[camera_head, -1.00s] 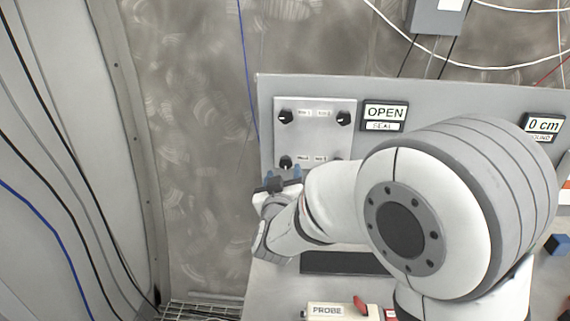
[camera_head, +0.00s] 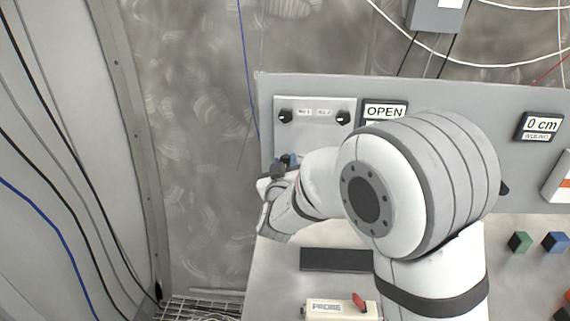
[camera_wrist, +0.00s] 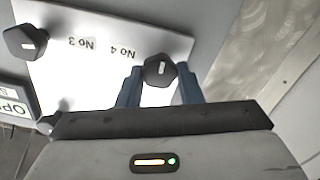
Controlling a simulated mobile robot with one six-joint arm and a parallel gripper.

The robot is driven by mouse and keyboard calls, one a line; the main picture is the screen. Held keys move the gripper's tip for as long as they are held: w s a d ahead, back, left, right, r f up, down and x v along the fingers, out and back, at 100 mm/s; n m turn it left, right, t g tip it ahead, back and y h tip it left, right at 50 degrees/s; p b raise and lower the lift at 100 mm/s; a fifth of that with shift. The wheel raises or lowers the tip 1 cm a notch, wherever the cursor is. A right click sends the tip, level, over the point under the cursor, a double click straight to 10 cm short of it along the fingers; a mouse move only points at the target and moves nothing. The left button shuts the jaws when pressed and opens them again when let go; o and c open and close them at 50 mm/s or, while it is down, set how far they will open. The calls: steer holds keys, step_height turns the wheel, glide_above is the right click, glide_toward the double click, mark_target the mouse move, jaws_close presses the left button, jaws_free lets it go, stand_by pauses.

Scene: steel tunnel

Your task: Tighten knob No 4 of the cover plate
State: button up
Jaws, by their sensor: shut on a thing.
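The light cover plate (camera_head: 313,105) is on the grey panel, with a dark knob in each visible upper corner: No 1 (camera_head: 285,116) and No 2 (camera_head: 343,117). In the wrist view the plate (camera_wrist: 85,65) appears upside down. Dark knob No 4 (camera_wrist: 159,70), with a short white mark, sits between the two blue fingers of my gripper (camera_wrist: 159,86). My gripper is shut on it. Knob No 3 (camera_wrist: 25,42) stands free at the left. In the head view my gripper (camera_head: 286,161) is at the plate's lower left, and my arm hides the plate's lower right.
An OPEN sign (camera_head: 384,111) is right of the plate, partly behind my arm. A 0 cm display (camera_head: 541,125) is farther right. Below are a dark slab (camera_head: 336,260), a PROBE box (camera_head: 328,308), and green (camera_head: 519,242) and blue (camera_head: 556,242) blocks.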

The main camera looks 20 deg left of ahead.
steer(key=c, duration=0.4)
steer(key=shift+o, duration=0.2)
steer(key=shift+f+b, duration=0.1)
steer(key=shift+b, duration=0.45)
steer(key=m+b, duration=0.1)
steer(key=b, duration=0.1)
steer(key=m+b, duration=0.1)
steer(key=b, duration=0.1)
steer(key=shift+f+m+b, duration=0.25)
steer(key=shift+m+b, duration=0.05)
steer(key=shift+m, duration=0.1)
steer(key=m+b, duration=0.4)
steer(key=b, duration=0.2)
steer(key=shift+d+m, duration=0.1)
steer(key=shift+m, duration=0.2)
steer(key=m+b, duration=0.5)
steer(key=b, duration=0.1)
steer(key=shift+d, duration=0.1)
steer(key=shift+w+r+m+b, duration=0.1)
steer(key=shift+r+m+b, duration=0.05)
steer(key=shift+m+b, duration=1.75)
steer(key=shift+r+m, duration=0.1)
steer(key=shift+m, duration=0.2)
